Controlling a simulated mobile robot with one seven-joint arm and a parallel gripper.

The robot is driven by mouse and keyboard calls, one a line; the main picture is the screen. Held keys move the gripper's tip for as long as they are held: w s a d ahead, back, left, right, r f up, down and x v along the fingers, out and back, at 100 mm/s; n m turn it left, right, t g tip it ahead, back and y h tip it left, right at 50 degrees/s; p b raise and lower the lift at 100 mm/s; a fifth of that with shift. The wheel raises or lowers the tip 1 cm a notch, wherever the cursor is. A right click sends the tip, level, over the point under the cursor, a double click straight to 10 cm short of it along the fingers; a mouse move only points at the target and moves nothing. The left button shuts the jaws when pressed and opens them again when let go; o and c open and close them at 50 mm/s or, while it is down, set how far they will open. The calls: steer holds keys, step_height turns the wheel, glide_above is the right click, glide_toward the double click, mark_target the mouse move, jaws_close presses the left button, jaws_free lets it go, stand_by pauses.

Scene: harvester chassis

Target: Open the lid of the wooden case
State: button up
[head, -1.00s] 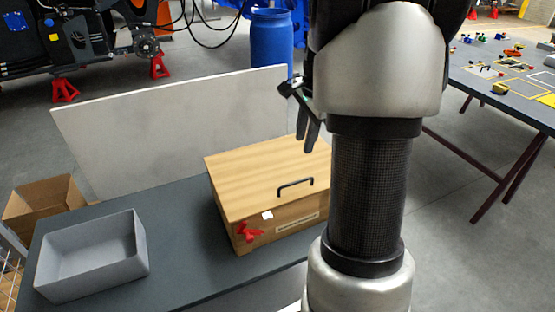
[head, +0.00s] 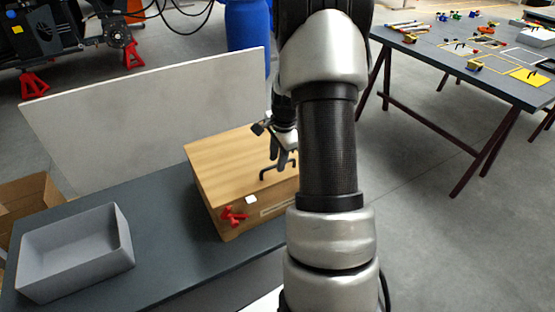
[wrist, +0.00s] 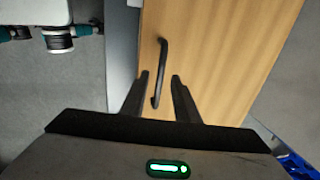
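The wooden case (head: 222,165) stands on the dark table with its lid shut. A black bar handle is on the lid near the front edge; it shows between my fingers in the wrist view (wrist: 160,72). A red latch-like piece (head: 232,216) and a small white tag (head: 251,199) are on the case's front. My gripper (head: 283,163) is above the lid at the handle. In the wrist view its two fingers (wrist: 159,85) are apart, one on each side of the handle's near end. I cannot tell whether they touch it.
A grey open bin (head: 75,250) stands on the dark table (head: 165,250) left of the case. A pale upright panel (head: 140,120) stands behind the case. A cardboard box (head: 35,195) is at the far left. Another table (head: 470,75) with small parts is at the upper right.

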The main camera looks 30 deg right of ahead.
steer(key=shift+f, duration=0.2)
steer(key=shift+c, duration=0.4)
jaws_close()
steer(key=shift+r, duration=0.1)
